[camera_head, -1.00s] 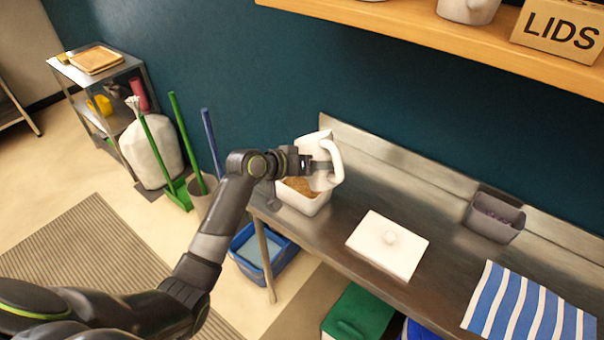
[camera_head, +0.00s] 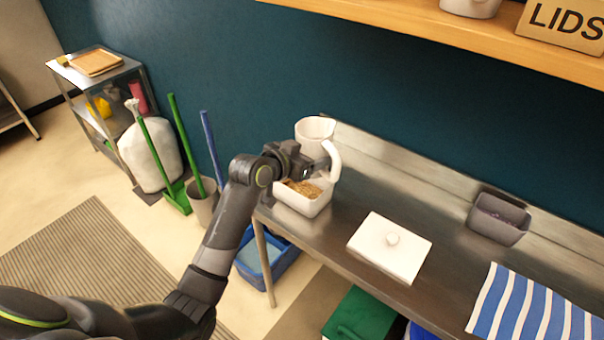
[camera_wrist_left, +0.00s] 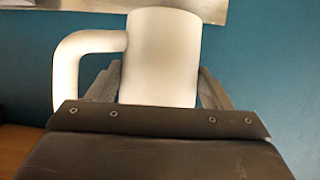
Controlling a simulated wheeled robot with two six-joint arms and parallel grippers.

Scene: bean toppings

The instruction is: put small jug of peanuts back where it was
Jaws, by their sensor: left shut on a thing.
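The small white jug (camera_head: 314,129) is in my left gripper (camera_head: 308,163), its handle pointing right. It is held above and behind a white tub (camera_head: 308,207) at the left end of the steel counter. The tub holds tan bits, and my gripper covers part of it. In the left wrist view, the jug (camera_wrist_left: 162,55) stands upright between the two fingers (camera_wrist_left: 160,92), with its handle to the left. I cannot see what is inside the jug. My right gripper is in neither view.
A white lid (camera_head: 385,255) lies on the steel counter (camera_head: 440,240). A grey bin (camera_head: 497,222) and a striped cloth (camera_head: 530,308) are to the right. A wooden shelf (camera_head: 430,38) with a LIDS box (camera_head: 565,28) is above. Bare counter lies between lid and bin.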

